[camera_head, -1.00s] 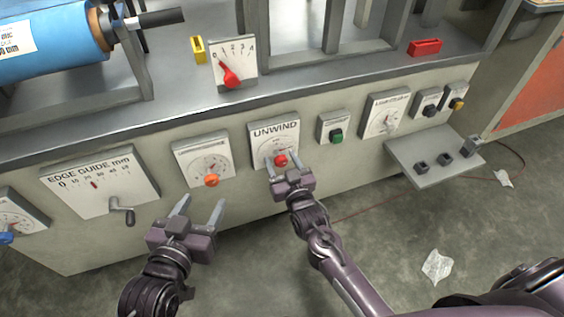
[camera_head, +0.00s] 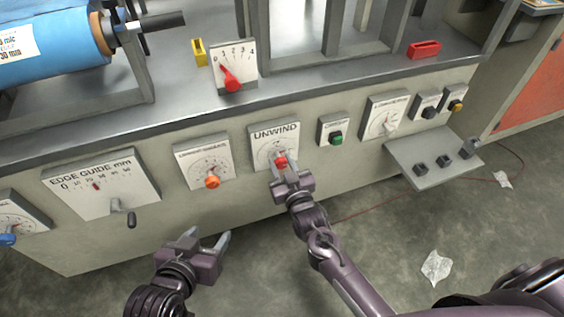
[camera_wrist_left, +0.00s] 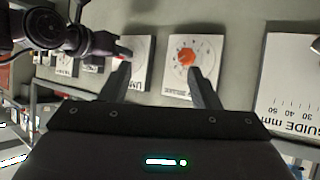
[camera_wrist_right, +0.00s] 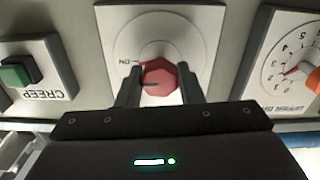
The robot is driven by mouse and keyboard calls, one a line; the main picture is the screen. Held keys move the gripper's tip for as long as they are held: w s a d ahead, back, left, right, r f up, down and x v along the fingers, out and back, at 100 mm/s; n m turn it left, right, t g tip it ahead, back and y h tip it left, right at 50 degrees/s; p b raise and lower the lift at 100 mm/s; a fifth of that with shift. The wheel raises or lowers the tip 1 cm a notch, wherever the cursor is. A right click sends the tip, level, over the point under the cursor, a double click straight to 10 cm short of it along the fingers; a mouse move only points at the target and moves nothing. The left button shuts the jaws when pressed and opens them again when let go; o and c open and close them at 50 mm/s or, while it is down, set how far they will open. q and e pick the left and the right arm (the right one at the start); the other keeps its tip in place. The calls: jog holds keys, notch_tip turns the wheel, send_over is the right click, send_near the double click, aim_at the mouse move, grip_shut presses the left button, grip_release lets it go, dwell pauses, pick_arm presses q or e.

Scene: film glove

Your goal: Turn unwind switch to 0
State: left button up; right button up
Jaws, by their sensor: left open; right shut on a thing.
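The UNWIND switch is a red knob (camera_head: 281,162) on a pale plate (camera_head: 262,147) on the machine's front panel. My right gripper (camera_head: 282,166) is shut on this knob, with its fingers on either side. In the right wrist view the red knob (camera_wrist_right: 160,78) sits between the fingertips, and a small line and the word "ON" show on the plate just left of it. The zero mark cannot be read. My left gripper (camera_head: 208,236) is open and empty, low in front of the panel, apart from everything.
An orange knob (camera_head: 212,182) is left of the UNWIND plate, and a green button (camera_head: 336,137) is right of it. The edge guide plate (camera_head: 100,180) with a crank is further left. A small shelf (camera_head: 425,178) juts out at right. Crumpled paper (camera_head: 436,267) lies on the floor.

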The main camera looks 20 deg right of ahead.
pick_arm(q)
jog(key=s+a+f+g+y+p, duration=0.1)
jog(key=s+a+f+g+y, duration=0.1)
jog(key=s+f+g, duration=0.45)
pick_arm(e)
jog(key=shift+r+n, duration=0.1)
jog(key=shift+n, duration=0.8)
jog(key=shift+n+p, duration=0.3)
jog(key=shift+p, duration=0.1)
jog(key=shift+n+p, duration=0.65)
jog(key=shift+n, duration=0.15)
jog(key=n+p, duration=0.2)
jog(key=n, duration=0.2)
jog(key=n+p, duration=0.2)
jog(key=n, duration=0.3)
jog(key=n+p, duration=0.1)
jog(key=n, duration=0.1)
jog(key=shift+a+f+n, duration=0.1)
jog(key=shift+f+n, duration=0.1)
jog(key=shift+n, duration=0.8)
pick_arm(q)
jog(key=s+a+n+g+y, duration=0.1)
jog(key=s+a+g+y, duration=0.1)
jog(key=a, duration=0.5)
jog(key=shift+s+a+f+g+y, duration=0.4)
jog(key=shift+s+g, duration=0.15)
jog(key=shift+s, duration=0.4)
jog(key=shift+w+r, duration=0.15)
jog(key=shift+w, duration=0.05)
